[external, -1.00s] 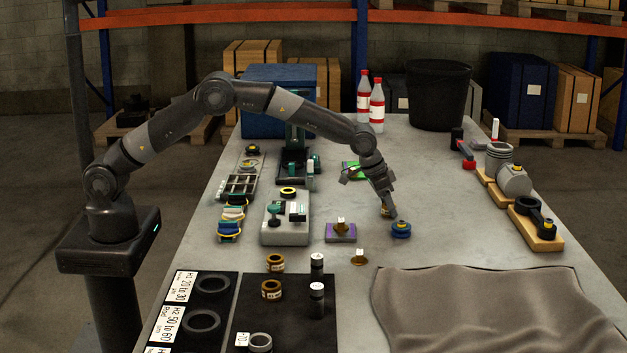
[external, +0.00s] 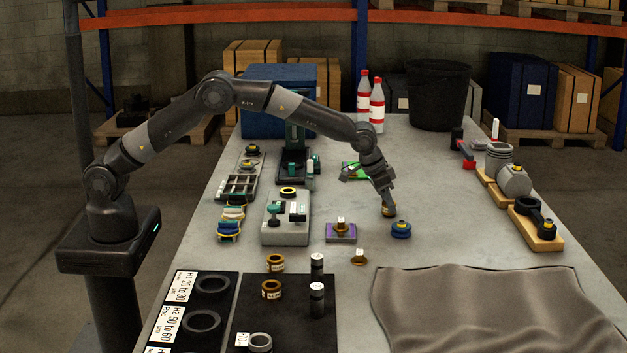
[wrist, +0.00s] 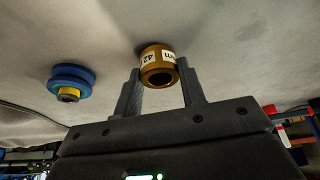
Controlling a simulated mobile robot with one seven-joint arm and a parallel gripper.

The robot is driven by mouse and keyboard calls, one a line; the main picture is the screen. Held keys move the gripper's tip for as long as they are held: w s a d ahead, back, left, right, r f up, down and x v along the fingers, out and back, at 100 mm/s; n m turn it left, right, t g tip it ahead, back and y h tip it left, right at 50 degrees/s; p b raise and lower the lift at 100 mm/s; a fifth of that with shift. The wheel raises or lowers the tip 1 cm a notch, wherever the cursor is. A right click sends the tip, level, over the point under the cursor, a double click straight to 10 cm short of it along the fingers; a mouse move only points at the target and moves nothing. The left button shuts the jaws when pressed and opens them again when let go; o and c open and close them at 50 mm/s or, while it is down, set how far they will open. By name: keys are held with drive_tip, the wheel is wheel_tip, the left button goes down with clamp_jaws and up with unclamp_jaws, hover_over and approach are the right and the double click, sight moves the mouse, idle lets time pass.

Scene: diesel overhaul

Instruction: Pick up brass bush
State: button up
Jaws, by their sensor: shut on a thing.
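The brass bush (wrist: 155,62) is a short hollow cylinder with a white label on its side. In the wrist view it sits between the two fingers of my gripper (wrist: 162,90), which is shut on it. In the external view my gripper (external: 387,204) points down at the table, and the bush (external: 388,211) shows partly below the fingertips. I cannot tell whether the bush still touches the table.
A blue spool-like part (external: 401,230) stands close to the right of my gripper. A purple block (external: 341,232) with a brass piece lies to the left. A grey cloth (external: 490,305) covers the front right.

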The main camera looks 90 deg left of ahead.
drive_tip(key=r, duration=0.4)
drive_tip(key=shift+s+d, duration=0.15)
drive_tip(key=shift+d, duration=0.25)
drive_tip(key=s+d+r, duration=0.6)
drive_tip(key=d+r, duration=0.1)
drive_tip(key=d, duration=0.2)
drive_tip(key=s+d+m+h, duration=0.1)
drive_tip(key=s+d+m, duration=0.25)
drive_tip(key=d, duration=0.65)
drive_tip(key=s+d+f+m+h, duration=0.1)
drive_tip(key=s+d+m, duration=0.3)
drive_tip(key=d, duration=0.5)
drive_tip(key=s+d+m+h, duration=0.2)
drive_tip(key=s+d, duration=0.4)
drive_tip(key=d, duration=0.4)
drive_tip(key=s+d+m+g+h, duration=0.1)
drive_tip(key=s+d+m+g, duration=0.2)
drive_tip(key=s+d+m, duration=1.1)
drive_tip(key=w+f+n, duration=0.1)
drive_tip(key=f+n, duration=0.1)
drive_tip(key=w+f+n, duration=0.1)
drive_tip(key=f+n, duration=0.1)
drive_tip(key=w+f+n, duration=0.2)
drive_tip(key=shift+d, duration=0.35)
drive_tip(key=shift+w+f, duration=0.1)
drive_tip(key=shift+f, duration=1.9)
drive_tip(key=shift+f, duration=0.1)
